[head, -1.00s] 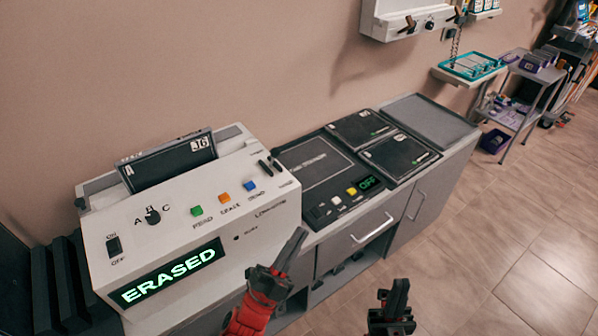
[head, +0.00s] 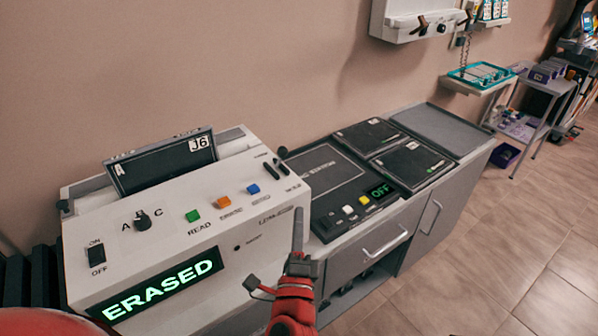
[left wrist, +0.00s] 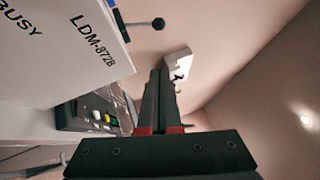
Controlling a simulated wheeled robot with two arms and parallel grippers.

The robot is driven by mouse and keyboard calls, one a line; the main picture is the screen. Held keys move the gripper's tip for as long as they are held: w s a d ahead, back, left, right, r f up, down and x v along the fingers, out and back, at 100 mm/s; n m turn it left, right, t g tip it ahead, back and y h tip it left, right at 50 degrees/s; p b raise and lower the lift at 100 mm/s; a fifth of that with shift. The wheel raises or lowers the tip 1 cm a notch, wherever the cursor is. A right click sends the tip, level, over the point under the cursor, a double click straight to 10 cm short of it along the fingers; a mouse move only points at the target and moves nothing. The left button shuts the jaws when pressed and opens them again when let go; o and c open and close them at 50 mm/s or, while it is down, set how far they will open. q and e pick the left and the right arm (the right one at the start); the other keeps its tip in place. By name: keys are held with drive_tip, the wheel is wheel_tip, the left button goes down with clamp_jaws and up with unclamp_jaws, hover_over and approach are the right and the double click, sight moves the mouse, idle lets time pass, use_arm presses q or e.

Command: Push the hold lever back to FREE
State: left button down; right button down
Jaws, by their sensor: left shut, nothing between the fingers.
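The white reader (head: 190,240) stands on the left with a lit ERASED display. A black ball-ended lever (head: 282,153) shows at its back right corner. It also shows in the left wrist view, as a ball knob on a thin rod (left wrist: 157,24) sticking out past the reader's edge. I cannot read any FREE or hold marking at it. My left gripper (head: 298,212) is shut and empty, pointing up beside the reader's right front corner, apart from the lever. Its shut fingers (left wrist: 158,75) also show in the left wrist view, below the knob. My right gripper is out of view.
Right of the reader is a grey counter (head: 440,130) with a black pad (head: 325,180), its panel reading OFF, and two black plates. A drawer handle (head: 385,243) sticks out in front. A white wall unit (head: 415,20) hangs behind. The floor on the right is clear.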

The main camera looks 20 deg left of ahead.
use_arm(q)
drive_tip(key=shift+r, duration=0.1)
drive_tip(key=p, duration=0.3)
approach(280, 160)
drive_tip(key=w+d+r, duration=0.3)
drive_tip(key=d, duration=0.2)
drive_tip(key=w+a, duration=0.1)
drive_tip(key=w+a+p, duration=0.1)
drive_tip(key=a, duration=0.1)
drive_tip(key=shift+w+a+r, duration=0.1)
drive_tip(key=shift+w+r, duration=0.05)
drive_tip(key=shift+r, duration=0.25)
drive_tip(key=shift+w+a, duration=0.2)
drive_tip(key=shift+a, duration=0.1)
